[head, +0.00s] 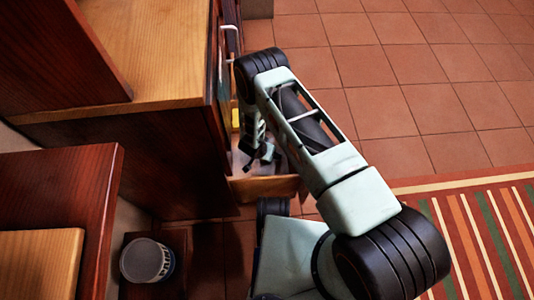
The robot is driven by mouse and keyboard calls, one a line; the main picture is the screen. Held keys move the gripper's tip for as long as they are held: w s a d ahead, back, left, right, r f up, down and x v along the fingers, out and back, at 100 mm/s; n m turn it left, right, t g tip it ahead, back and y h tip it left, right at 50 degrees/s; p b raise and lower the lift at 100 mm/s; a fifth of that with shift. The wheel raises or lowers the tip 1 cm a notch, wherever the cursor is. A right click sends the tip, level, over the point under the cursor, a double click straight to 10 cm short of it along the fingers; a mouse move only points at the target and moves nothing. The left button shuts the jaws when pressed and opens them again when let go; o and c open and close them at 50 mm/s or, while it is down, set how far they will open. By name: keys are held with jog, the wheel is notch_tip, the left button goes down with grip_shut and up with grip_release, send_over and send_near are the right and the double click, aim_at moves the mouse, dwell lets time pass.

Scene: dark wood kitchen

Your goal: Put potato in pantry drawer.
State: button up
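A wooden drawer (272,188) stands pulled out from the dark wood cabinet, low down near the picture's middle. My gripper (259,160) points down over the drawer's open top, within its outline. Its dark fingertips look spread apart, with nothing clearly seen between them. My arm reaches in from the lower right and hides part of the drawer. I cannot make out a potato; the drawer's inside is small and partly covered.
A small yellow thing (235,118) shows by the cabinet front behind my gripper. A wooden countertop (150,50) is at upper left. A round grey-lidded container (147,260) stands at lower left. The tiled floor (430,80) at right is clear, with a striped rug (490,225) below.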

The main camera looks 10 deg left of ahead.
jog(key=d+p+v, duration=0.1)
jog(key=p+v, duration=0.2)
jog(key=v, duration=0.4)
jog(key=shift+a+r, duration=0.4)
jog(key=shift+a, duration=0.1)
